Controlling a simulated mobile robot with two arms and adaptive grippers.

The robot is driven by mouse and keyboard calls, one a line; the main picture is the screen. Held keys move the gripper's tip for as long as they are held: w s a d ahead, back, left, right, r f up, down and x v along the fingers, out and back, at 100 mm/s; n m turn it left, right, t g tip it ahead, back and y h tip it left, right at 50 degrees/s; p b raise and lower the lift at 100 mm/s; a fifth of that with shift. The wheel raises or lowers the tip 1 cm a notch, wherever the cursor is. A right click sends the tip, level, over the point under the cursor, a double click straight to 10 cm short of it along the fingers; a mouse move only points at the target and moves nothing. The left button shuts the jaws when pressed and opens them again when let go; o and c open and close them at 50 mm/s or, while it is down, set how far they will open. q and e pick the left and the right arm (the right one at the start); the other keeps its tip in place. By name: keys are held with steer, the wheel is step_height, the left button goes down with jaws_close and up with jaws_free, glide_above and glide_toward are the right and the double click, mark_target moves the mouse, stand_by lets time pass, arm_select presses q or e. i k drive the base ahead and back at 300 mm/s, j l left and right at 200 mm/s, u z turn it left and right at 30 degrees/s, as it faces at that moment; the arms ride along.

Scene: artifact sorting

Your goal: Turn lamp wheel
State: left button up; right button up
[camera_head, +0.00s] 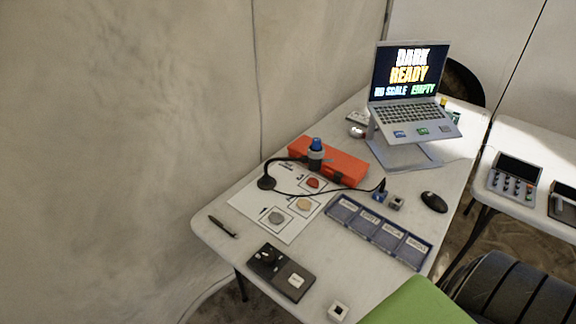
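A dark control box (280,273) lies near the front left of the white table. The laptop (408,75) screen reads "DARK", "READY", "NO SCALE" and "EMPTY". Neither of my grippers shows in the head view.
A white sheet (247,203) holds several small stones. A blue-grey labelled tray (378,232), an orange case (345,167), a blue-topped cylinder (316,150), a pen (223,227) and a mouse (433,202) share the table.

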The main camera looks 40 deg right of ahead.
mark_target(268, 257)
steer(key=z, duration=0.95)
steer(key=i+l, duration=0.05)
